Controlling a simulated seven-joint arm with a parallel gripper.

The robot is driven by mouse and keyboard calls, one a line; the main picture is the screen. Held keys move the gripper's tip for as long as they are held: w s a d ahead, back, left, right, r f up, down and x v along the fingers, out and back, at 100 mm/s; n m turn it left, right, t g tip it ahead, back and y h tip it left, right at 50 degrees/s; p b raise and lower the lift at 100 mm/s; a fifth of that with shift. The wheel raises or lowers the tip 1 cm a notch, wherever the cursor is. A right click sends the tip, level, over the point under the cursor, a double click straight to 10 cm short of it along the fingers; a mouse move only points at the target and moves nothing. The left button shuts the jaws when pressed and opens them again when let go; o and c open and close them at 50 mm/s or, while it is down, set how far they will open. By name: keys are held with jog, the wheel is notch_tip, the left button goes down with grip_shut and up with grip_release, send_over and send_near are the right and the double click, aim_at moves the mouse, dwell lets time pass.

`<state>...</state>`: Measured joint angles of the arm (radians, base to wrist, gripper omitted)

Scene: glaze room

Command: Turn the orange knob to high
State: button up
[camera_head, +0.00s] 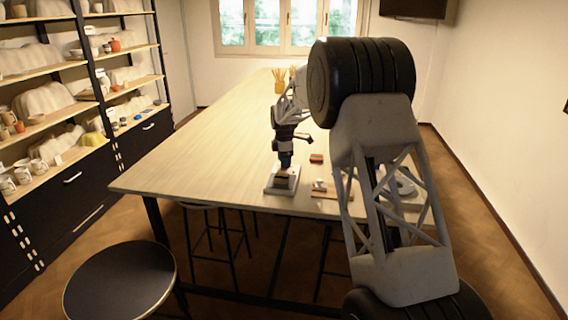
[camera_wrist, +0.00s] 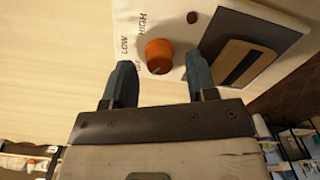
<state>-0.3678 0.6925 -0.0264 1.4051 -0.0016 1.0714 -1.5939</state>
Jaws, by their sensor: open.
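The orange knob (camera_wrist: 158,54) shows in the wrist view on a pale control panel (camera_wrist: 122,12), with LOW and HIGH printed beside it and a third label partly hidden by a finger. I cannot tell which mark the knob points at. My gripper (camera_wrist: 160,75) is open, one blue-grey finger on each side of the knob, with visible gaps. I cannot tell whether the fingertips are down at knob height. In the head view my gripper (camera_head: 285,166) points down over the small pale unit (camera_head: 271,188) at the table's near edge; the knob is hidden there.
A black plate with a tan inset (camera_wrist: 238,62) lies right of the knob. On the table (camera_head: 210,140) are a red-brown block (camera_head: 316,158), a board with small items (camera_head: 325,190) and a yellow pot of tools (camera_head: 279,87). The table's left half is clear. A stool (camera_head: 120,283) stands in front.

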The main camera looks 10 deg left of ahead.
jog(key=shift+f, duration=0.55)
jog(key=c, duration=0.9)
